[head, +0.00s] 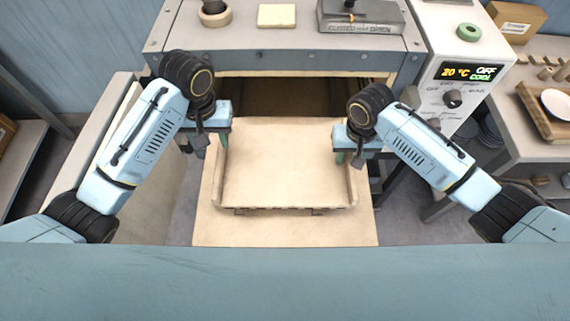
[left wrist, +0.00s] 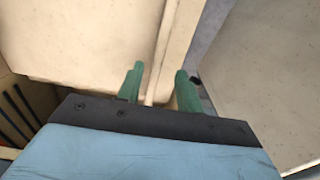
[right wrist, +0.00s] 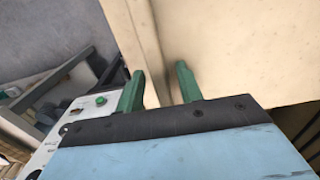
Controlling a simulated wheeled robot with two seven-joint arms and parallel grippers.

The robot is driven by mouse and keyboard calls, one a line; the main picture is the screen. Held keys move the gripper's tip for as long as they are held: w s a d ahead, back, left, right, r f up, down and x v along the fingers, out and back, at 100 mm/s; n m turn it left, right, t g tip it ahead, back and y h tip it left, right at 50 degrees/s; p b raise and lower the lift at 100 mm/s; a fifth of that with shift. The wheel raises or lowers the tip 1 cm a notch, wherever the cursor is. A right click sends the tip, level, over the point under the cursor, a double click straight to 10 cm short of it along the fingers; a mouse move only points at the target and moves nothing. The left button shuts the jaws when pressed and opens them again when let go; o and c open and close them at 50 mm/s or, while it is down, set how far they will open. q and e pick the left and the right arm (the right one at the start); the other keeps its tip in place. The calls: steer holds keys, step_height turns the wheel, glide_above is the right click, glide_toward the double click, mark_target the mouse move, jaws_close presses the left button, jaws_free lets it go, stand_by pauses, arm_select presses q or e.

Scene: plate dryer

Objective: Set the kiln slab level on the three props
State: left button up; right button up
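The beige kiln slab (head: 283,165), with raised strips along its left and right sides, lies over a larger pale board (head: 285,232) in front of the kiln opening. My left gripper (head: 207,140) is at its left side. In the left wrist view the green fingers (left wrist: 160,88) stand apart on either side of a thin side strip. My right gripper (head: 357,150) is at the right side. In the right wrist view its green fingers (right wrist: 160,88) also stand apart around the side strip. Contact cannot be told. I cannot make out the props.
The dark kiln opening (head: 285,97) is behind the slab. A control panel (head: 460,85) reading 20 °C stands right of it. A side bench with a wooden tray (head: 540,112) is at right.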

steer(key=shift+r, duration=0.1)
arm_select(q)
step_height(320, 180, up, 4)
steer(key=shift+r, duration=0.15)
arm_select(e)
step_height(320, 180, up, 12)
stand_by(0.3)
stand_by(0.5)
